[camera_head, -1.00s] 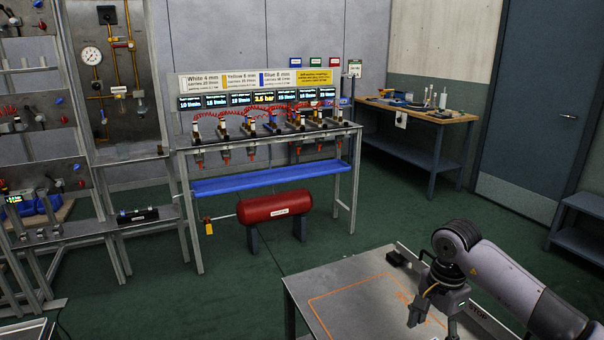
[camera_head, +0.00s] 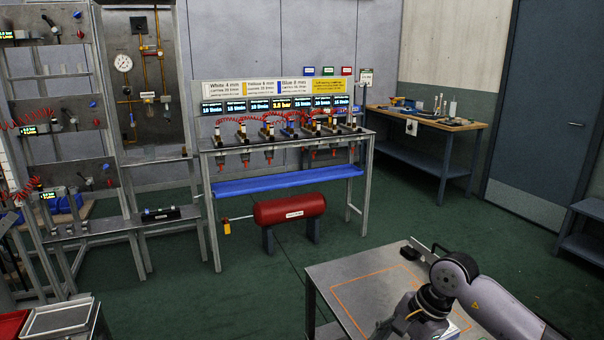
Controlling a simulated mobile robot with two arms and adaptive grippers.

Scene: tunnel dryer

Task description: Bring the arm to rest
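My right arm (camera_head: 497,302) comes in from the lower right and is bent at a dark, rounded wrist. My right gripper (camera_head: 398,328) hangs over the near metal table, at the bottom edge of the picture. Its fingertips are not clear, so I cannot tell whether it is open or shut, and I see no object in it. My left arm and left gripper are not in view.
The metal table (camera_head: 335,272) has an orange outline and a small black block (camera_head: 410,253). Behind it stand a test bench (camera_head: 285,140) with a red tank (camera_head: 289,209) below, and a wooden-topped workbench (camera_head: 430,122). Trays (camera_head: 62,319) sit lower left. Green floor between is open.

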